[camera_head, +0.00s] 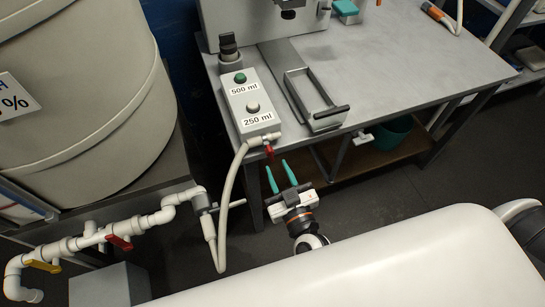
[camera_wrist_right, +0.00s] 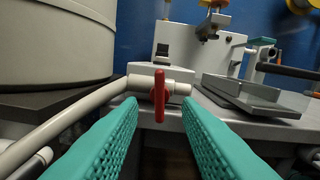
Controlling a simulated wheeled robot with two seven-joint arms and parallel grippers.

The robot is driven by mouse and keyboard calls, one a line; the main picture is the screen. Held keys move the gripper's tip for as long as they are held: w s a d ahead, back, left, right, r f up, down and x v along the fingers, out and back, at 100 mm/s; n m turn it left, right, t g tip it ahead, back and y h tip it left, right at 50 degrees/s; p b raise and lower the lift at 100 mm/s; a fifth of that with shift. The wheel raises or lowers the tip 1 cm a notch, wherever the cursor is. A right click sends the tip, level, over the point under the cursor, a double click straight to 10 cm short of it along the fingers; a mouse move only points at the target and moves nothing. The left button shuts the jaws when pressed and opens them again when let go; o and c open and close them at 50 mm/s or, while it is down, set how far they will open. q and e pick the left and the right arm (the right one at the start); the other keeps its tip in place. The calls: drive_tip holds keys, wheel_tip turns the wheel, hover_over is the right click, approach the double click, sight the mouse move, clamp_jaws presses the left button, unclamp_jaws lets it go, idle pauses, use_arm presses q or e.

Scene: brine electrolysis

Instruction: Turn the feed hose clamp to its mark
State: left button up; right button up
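The feed hose clamp is a small red lever (camera_head: 269,150) on a white fitting at the front of the grey dosing box (camera_head: 249,104). In the right wrist view the red lever (camera_wrist_right: 159,95) hangs upright, pointing down across the white fitting. The pale feed hose (camera_head: 228,180) runs from that fitting down to the left. My right gripper (camera_head: 278,164) has teal fingers. It is open and empty, just in front of and below the clamp, with the lever between the finger lines but apart from them. I cannot make out a mark. My left gripper is not in view.
The grey bench (camera_head: 390,60) carries the box, labelled 500 ml and 250 ml, and a metal tray with a dark handle (camera_head: 313,98). A large beige tank (camera_head: 85,85) stands at the left. White piping (camera_head: 90,238) with red and yellow valve handles lies below it.

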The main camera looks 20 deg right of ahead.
sight(272, 157)
drive_tip(key=shift+w+a, duration=0.1)
drive_tip(key=shift+w, duration=2.05)
drive_tip(key=shift+c, duration=0.3)
clamp_jaws()
